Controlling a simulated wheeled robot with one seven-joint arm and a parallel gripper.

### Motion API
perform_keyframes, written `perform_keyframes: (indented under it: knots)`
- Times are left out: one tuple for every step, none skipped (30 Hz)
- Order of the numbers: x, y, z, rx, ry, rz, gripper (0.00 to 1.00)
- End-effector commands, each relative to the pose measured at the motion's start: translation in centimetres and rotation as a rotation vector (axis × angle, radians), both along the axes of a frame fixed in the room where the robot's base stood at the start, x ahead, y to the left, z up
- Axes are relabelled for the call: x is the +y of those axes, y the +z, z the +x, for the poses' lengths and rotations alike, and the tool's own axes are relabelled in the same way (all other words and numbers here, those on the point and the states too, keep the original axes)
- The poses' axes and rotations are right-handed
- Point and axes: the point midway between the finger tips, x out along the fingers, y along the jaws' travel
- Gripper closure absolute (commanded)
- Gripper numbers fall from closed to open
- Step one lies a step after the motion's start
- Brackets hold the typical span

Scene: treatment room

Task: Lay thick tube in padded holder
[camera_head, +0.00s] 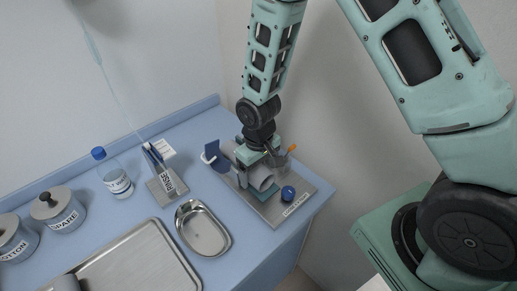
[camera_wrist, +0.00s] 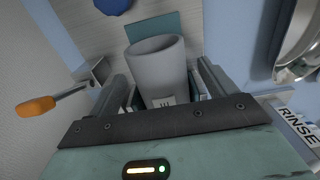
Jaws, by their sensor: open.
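My gripper (camera_wrist: 160,88) is open, with one finger on each side of the tube.
A blue ball (camera_head: 288,193) sits on the labelled grey board (camera_head: 272,212). A blue upright piece (camera_head: 214,156) and an orange-handled tool (camera_head: 292,149) stand close to my gripper. A steel dish (camera_head: 203,232), a rack (camera_head: 167,187) and a bottle (camera_head: 113,175) are to the left.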

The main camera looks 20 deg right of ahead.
Motion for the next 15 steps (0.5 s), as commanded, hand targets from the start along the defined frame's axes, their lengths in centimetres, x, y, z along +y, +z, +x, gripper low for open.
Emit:
perform_keyframes:
  knots:
    - [0.0, 0.6, 0.1, -0.004, -0.001, 0.001, 0.16]
    - [0.0, 1.0, 0.1, -0.005, -0.001, 0.002, 0.16]
    - [0.0, 1.6, 0.1, -0.005, 0.0, 0.002, 0.16]
    - [0.0, 2.1, 0.1, -0.005, 0.0, 0.002, 0.16]
    - [0.0, 2.7, 0.1, -0.007, 0.0, 0.002, 0.16]
    - [0.0, 3.5, 0.1, -0.007, 0.001, 0.002, 0.16]
    - [0.0, 4.1, 0.1, -0.007, 0.001, 0.002, 0.16]
    - [0.0, 4.7, 0.1, -0.008, 0.001, 0.002, 0.16]
    - [0.0, 5.5, 0.1, -0.007, 0.0, 0.002, 0.16]
    - [0.0, 6.2, 0.2, -0.008, 0.0, 0.002, 0.16]
    - [0.0, 6.8, 0.2, -0.008, 0.0, 0.002, 0.16]
    - [0.0, 7.7, 0.1, -0.007, -0.001, 0.002, 0.16]
    - [0.0, 8.3, 0.1, -0.008, -0.001, 0.002, 0.16]
    - [0.0, 9.0, 0.1, -0.009, -0.001, 0.003, 0.16]
    - [0.0, 9.9, 0.1, -0.008, -0.001, 0.002, 0.16]
